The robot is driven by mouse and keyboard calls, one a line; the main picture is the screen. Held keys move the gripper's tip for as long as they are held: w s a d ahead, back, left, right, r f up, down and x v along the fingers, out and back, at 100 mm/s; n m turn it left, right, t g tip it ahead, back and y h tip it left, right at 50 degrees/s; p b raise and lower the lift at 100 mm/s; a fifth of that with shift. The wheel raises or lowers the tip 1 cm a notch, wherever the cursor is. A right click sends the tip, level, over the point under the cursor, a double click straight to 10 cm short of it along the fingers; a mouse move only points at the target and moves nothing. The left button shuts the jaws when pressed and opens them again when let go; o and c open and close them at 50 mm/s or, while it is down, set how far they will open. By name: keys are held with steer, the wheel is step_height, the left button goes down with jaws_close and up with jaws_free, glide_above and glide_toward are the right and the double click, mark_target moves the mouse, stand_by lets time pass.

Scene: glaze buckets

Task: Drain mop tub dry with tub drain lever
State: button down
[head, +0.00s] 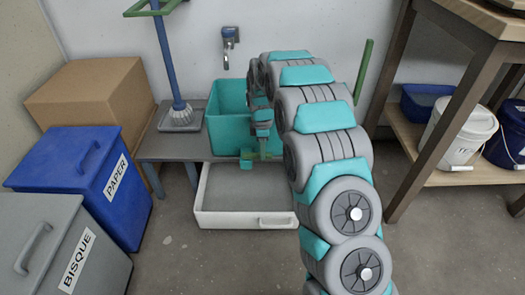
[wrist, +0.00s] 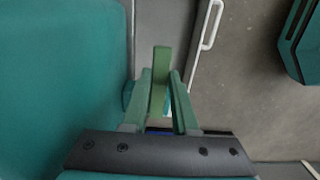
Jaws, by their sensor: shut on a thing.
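The teal mop tub (head: 226,132) stands on a low grey bench against the wall. Its wall also fills the left of the wrist view (wrist: 55,80). The green tub drain lever (wrist: 160,82) sits low at the tub's front, between my fingers; part of it shows in the head view (head: 247,155). My gripper (wrist: 159,103) is shut on the lever, and it shows in the head view (head: 263,148) in front of the tub. A teal piece, perhaps the spout, is below the lever. My arm hides the tub's right side. I cannot tell the water level inside.
A shallow white tray (head: 240,216) is on the floor below the tub's front. Bins (head: 85,165) and a cardboard box (head: 98,92) are further left. A wooden shelf (head: 430,165) with buckets is at right.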

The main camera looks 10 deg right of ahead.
steer(key=c, duration=0.7)
jaws_free()
step_height(320, 180, up, 8)
steer(key=shift+f, duration=0.1)
steer(key=shift+s, duration=0.1)
steer(key=s+d+r+m, duration=0.2)
steer(key=s+r+m, duration=0.15)
steer(key=s, duration=0.45)
steer(key=s+d+r+m+p, duration=0.1)
steer(key=s+r+m, duration=0.1)
steer(key=s+r, duration=0.45)
steer(key=s+d+r+m, duration=0.2)
steer(key=s+r+m, duration=0.1)
steer(key=s, duration=0.6)
steer(key=s+m, duration=0.2)
steer(key=s, duration=0.6)
steer(key=s+d+m+g, duration=0.1)
steer(key=s+m, duration=0.2)
steer(key=s, duration=0.4)
steer(key=s+d+m+p, duration=0.1)
steer(key=s+m, duration=0.2)
steer(key=s, duration=0.5)
steer(key=shift+s+d+f+m+g, duration=0.15)
steer(key=shift+s+f+m+g, duration=0.15)
steer(key=shift+s+g, duration=0.1)
